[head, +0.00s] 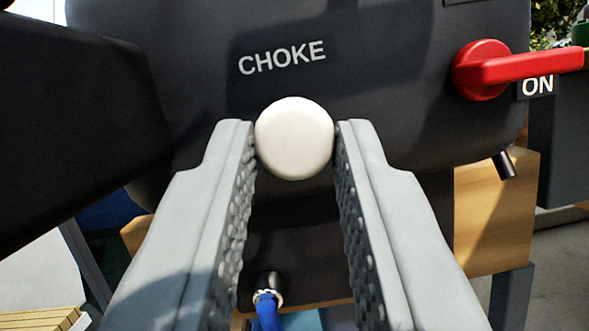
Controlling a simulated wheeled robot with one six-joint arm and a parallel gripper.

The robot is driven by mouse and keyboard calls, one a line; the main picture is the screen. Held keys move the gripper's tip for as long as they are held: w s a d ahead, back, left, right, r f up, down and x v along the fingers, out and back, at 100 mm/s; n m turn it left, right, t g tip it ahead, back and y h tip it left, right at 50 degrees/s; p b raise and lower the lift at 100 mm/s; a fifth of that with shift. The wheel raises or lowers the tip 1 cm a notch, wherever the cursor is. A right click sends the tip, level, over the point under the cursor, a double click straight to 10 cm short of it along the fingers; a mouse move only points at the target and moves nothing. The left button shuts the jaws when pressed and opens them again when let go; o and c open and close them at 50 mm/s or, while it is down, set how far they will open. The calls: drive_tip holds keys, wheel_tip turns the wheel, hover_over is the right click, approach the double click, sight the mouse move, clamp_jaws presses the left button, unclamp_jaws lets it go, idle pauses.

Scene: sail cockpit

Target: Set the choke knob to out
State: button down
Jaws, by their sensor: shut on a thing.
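The choke knob (294,138) is a round, cream-white knob on the front of a dark housing (400,120), under the white word CHOKE. My gripper (295,145) has its two grey fingers on the left and right sides of the knob, with the fingertips touching it. It is shut on the knob. The knob faces me head-on and hides its own shaft, so how far it stands out from the housing cannot be told.
A red lever (515,66) sticks out at the right, above an ON label (537,86). A blue hose (267,312) joins a fitting below the knob. A dark block (70,125) fills the left side. A wooden panel (495,215) stands at the lower right.

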drive_tip(key=shift+s, duration=0.2)
drive_tip(key=c, duration=1.2)
unclamp_jaws()
drive_tip(key=v, duration=1.7)
drive_tip(key=shift+s, duration=0.25)
